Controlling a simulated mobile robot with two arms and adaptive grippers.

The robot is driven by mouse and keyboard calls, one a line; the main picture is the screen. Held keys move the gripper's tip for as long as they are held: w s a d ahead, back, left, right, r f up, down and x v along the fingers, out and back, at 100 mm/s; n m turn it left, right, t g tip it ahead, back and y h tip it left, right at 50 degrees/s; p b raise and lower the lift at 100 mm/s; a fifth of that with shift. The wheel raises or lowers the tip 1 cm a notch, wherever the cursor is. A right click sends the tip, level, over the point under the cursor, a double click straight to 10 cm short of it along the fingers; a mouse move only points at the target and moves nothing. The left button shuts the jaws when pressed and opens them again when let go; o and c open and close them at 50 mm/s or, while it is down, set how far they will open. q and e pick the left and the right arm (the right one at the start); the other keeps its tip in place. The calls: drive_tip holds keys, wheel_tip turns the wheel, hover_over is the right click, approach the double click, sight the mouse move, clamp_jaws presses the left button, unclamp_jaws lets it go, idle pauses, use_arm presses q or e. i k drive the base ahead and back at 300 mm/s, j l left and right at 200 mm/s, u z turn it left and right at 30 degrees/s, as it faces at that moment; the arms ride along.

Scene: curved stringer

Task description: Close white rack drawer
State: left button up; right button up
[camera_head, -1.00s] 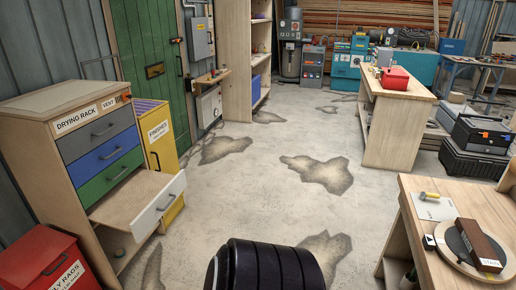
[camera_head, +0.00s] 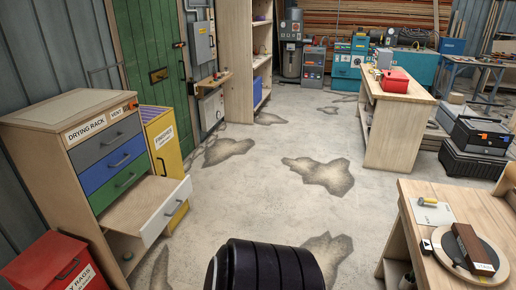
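The white drawer (camera_head: 165,210) of the drying rack (camera_head: 45,150) stands pulled out at the left, with its handle on the front face. Its wooden inside looks empty. The grey drawer (camera_head: 105,142), blue drawer (camera_head: 113,165) and green drawer (camera_head: 121,183) above it are shut. A black ribbed part of mine shows at the bottom middle, apart from the drawer. Neither of my grippers is in view.
A red rags bin (camera_head: 50,262) stands in front of the rack, and a yellow cabinet (camera_head: 162,140) stands behind it. A workbench (camera_head: 440,200) is at the right. The concrete floor (camera_head: 250,195) between is clear.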

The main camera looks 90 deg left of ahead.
sight(143, 211)
drive_tip(key=k+l+u, duration=0.2)
drive_tip(key=u, duration=0.2)
drive_tip(key=k+l+u, duration=0.15)
drive_tip(key=u, duration=0.3)
